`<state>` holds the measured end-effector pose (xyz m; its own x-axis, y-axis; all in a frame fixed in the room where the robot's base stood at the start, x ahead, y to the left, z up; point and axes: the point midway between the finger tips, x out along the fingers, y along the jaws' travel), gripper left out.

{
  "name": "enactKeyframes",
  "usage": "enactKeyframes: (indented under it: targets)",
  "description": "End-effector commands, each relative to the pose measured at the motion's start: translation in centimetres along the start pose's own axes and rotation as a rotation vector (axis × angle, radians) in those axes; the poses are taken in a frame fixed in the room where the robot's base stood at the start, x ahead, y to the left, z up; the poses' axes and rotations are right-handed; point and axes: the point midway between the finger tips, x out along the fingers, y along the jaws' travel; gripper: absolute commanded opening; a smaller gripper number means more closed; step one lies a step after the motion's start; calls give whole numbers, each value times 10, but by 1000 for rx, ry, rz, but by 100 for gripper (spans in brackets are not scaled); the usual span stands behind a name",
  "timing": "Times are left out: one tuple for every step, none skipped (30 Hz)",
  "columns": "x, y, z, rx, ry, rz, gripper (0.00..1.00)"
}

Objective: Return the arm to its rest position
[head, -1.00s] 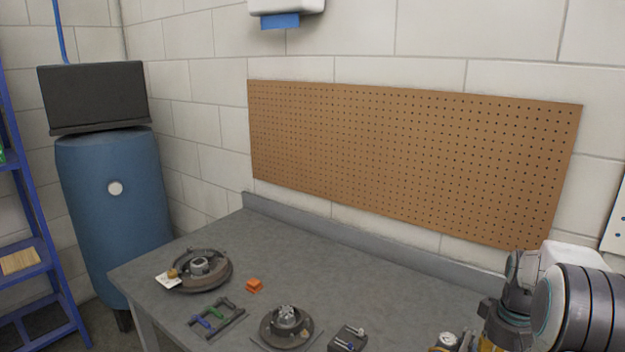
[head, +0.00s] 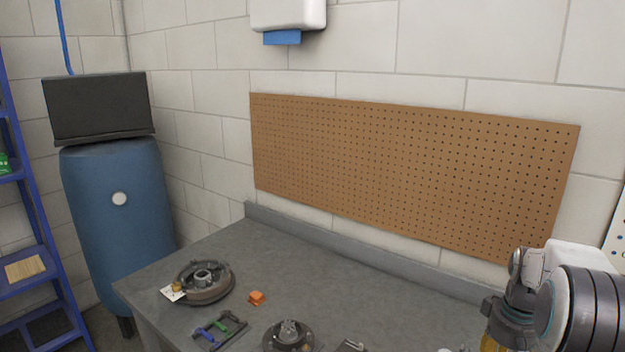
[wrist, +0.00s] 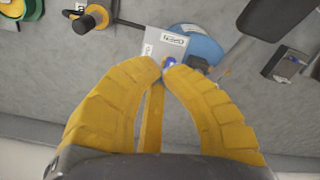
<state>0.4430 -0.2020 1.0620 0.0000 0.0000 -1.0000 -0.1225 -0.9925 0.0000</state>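My arm (head: 585,310) shows at the lower right of the head view, folded over the right part of the bench. The yellow part of my gripper shows only partly there, at the bottom edge. In the wrist view my gripper (wrist: 164,66) has its yellow fingers curving inward, their tips almost meeting. I see nothing clearly held. A small blue and white spot shows at the tips, and I cannot tell what it is. Beyond the tips lie a pale labelled card (wrist: 169,42) and a blue round thing (wrist: 205,45).
The grey bench (head: 340,285) bears a brake drum assembly (head: 207,287), an orange block (head: 257,297), a frame with coloured handles (head: 220,328) and a hub part (head: 288,337). A pegboard (head: 410,175) hangs behind. A blue tank (head: 118,225) and blue shelf (head: 38,220) stand left.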

Motion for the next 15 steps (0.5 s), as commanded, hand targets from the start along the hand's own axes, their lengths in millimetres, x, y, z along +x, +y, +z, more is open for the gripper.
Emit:
enactKeyframes:
  targets:
    - [0,0,0,0,0,0,0]
    - [0,0,0,1,0,0,0]
    - [0,0,0,4,0,0,0]
    - [0,0,0,10,0,0,0]
    - [0,0,0,19,0,0,0]
    - [0,0,-1,36,2,1,0]
    - [0,0,-1,53,6,2,0]
    - [0,1,-3,74,11,4,0]
    - [0,2,-5,107,20,6,0]
    - [3,1,-4,137,20,6,0]
    - [10,-1,3,166,3,1,0]
    - [18,-5,13,193,-22,-6,0]
    - [25,-8,21,211,-43,-11,0]
    - [31,-11,29,228,-65,-16,0]
    - [37,-15,41,248,-90,-22,0]
